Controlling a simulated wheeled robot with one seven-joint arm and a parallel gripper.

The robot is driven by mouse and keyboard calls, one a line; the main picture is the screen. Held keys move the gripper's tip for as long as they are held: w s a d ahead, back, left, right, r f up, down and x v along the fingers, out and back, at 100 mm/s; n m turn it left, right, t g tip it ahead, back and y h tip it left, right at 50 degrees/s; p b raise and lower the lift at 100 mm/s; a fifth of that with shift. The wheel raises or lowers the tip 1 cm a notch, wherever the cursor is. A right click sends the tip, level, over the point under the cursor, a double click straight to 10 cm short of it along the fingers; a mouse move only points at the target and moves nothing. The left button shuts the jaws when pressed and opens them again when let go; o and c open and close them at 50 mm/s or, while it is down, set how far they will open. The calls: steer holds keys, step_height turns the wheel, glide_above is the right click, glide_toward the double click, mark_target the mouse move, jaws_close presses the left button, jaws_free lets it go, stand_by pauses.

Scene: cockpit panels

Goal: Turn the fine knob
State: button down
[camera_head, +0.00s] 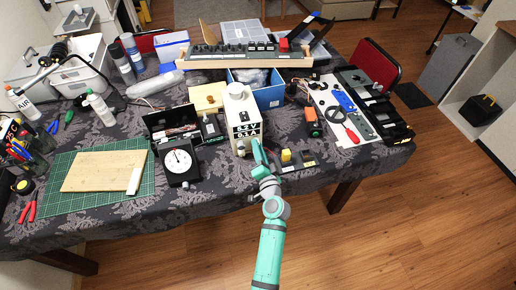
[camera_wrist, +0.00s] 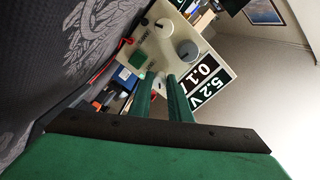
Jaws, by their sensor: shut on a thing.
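A cream power supply box (camera_head: 237,104) stands on the table, its black display reading 5.2 V and 0.1 A. My gripper (camera_head: 257,147) is at the lower right of the box front. In the wrist view my green fingers (camera_wrist: 161,80) are shut on a small pale knob at the panel's lower edge, mostly hidden between them.
A black dial gauge (camera_head: 179,163) stands left of the box. A blue box (camera_head: 268,95) is behind. The floor in front of the table is clear.

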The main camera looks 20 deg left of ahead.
steer(key=shift+f+m, duration=0.1)
steer(key=shift+m, duration=1.1)
steer(key=c, duration=1.6)
jaws_free()
steer(key=shift+c, duration=0.2)
steer(key=shift+s+d, duration=0.1)
steer(key=v, duration=1)
steer(key=shift+s+d, duration=0.2)
steer(key=shift+s, duration=0.1)
